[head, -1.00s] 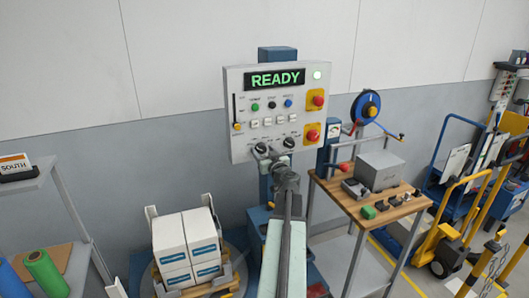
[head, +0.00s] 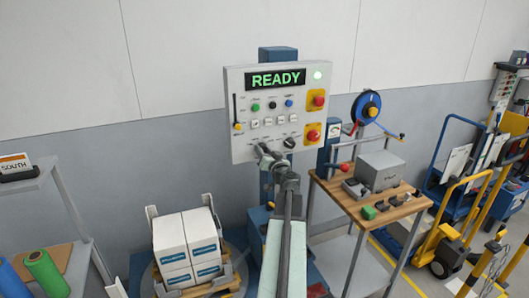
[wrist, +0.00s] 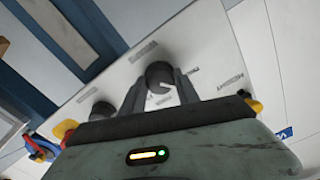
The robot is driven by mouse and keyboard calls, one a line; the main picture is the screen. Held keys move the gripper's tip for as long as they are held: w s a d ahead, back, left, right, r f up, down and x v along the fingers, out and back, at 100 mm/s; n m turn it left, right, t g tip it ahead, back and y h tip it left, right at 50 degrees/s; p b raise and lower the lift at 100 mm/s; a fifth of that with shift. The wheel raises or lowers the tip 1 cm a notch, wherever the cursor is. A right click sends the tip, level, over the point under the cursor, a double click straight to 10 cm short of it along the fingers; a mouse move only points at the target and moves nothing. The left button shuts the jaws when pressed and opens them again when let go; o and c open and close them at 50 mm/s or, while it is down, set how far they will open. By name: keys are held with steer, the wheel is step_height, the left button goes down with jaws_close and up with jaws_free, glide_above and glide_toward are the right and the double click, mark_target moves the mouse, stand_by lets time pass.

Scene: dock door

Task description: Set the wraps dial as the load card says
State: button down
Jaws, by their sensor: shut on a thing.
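The white control panel (head: 240,112) stands at centre, with a lit READY display (head: 275,79). My gripper (head: 265,153) is at the lower-left dial of the panel and mostly hides it in the head view. In the wrist view my gripper (wrist: 160,88) has its fingers on either side of a dark round dial (wrist: 160,74) with a pale pointer line, and is shut on it. A second dark dial (head: 290,143) sits to the right and is free. It also shows in the wrist view (wrist: 103,109). The dial labels are too small to read. I cannot make out a load card.
Two red buttons on yellow plates (head: 313,134) line the panel's right side, and a slider (head: 237,126) its left. Stacked white boxes (head: 185,245) stand on a pallet below left. A wooden bench (head: 375,220) with a grey box (head: 378,171) is close on the right.

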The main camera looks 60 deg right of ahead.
steer(key=shift+m, duration=1.6)
steer(key=shift+s, duration=0.1)
steer(key=shift+m, duration=0.3)
steer(key=c, duration=0.9)
jaws_free()
steer(key=v, duration=0.7)
steer(key=shift+s+a, duration=0.2)
steer(key=shift+s, duration=0.1)
